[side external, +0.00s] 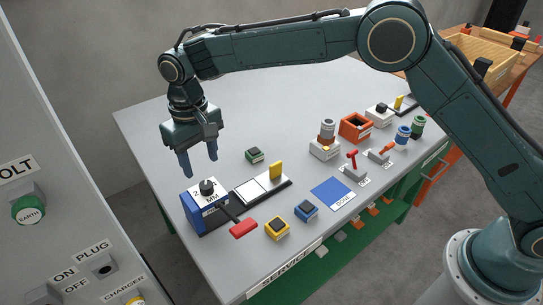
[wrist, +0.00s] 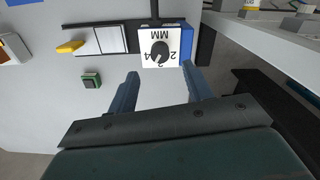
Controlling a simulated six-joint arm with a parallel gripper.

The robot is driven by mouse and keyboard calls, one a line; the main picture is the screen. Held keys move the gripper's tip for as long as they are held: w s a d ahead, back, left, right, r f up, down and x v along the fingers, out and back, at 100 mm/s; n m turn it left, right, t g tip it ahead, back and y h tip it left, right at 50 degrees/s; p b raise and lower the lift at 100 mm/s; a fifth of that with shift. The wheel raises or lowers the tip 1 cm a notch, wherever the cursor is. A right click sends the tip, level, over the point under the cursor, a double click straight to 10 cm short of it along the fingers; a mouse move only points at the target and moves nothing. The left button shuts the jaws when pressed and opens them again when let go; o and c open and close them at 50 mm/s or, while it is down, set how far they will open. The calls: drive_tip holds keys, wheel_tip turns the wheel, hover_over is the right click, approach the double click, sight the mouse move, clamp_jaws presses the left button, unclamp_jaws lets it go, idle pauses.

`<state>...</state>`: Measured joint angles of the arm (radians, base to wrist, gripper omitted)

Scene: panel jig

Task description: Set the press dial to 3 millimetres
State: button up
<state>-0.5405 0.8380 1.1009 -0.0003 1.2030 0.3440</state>
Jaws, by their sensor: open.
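The press (side external: 190,214) is a blue block at the near left of the table. On top is a white dial plate (side external: 213,200) marked MM with a round black dial knob (side external: 207,186). In the wrist view the knob (wrist: 159,50) sits amid upside-down numerals, partly legible; I cannot tell surely which one it points to. My gripper (side external: 200,165) is open and empty, pointing down above the press and a little behind the knob. In the wrist view its fingers (wrist: 159,71) reach toward the near edge of the dial plate, one on each side.
A red-ended lever (side external: 243,228) sticks out in front of the press. A black tray with white panels (side external: 258,188) and a yellow block (side external: 276,170) lies to its right. A green block (side external: 254,155) stands behind the tray. Yellow (side external: 277,228) and blue (side external: 306,211) blocks stand in front.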

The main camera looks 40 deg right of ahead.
sight(206, 185)
drive_tip(key=shift+f, duration=3.55)
drive_tip(key=c, duration=1)
